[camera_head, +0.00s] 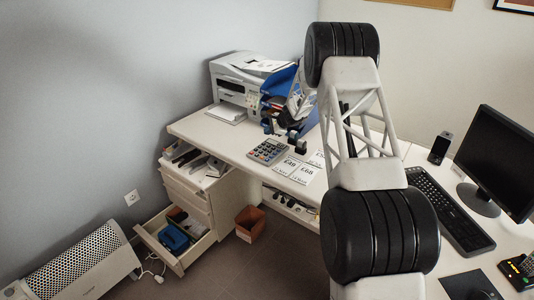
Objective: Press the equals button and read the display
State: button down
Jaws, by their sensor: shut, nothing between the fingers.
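The calculator (268,151) lies on the white desk in front of the blue item, with a grey body and several small keys. Its keys and display are too small to read, and I cannot make out the equals button. My gripper (298,145) is shut and empty, small and dark in this view. It appears just above or beside the right end of the calculator; I cannot tell whether it touches it.
White price cards (293,168) lie right of the calculator. A printer (240,82) and a blue holder (279,87) stand behind. A keyboard (448,208) and monitor (500,160) are at right. An open drawer (165,258) juts out below left.

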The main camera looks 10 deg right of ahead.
jog(key=shift+s, duration=0.1)
dwell(0.7)
jog(key=s, duration=0.1)
notch_tip(320, 180, up, 4)
send_over(262, 158)
dwell(0.6)
jog(key=shift+f, duration=0.15)
jog(key=shift+f, duration=4.3)
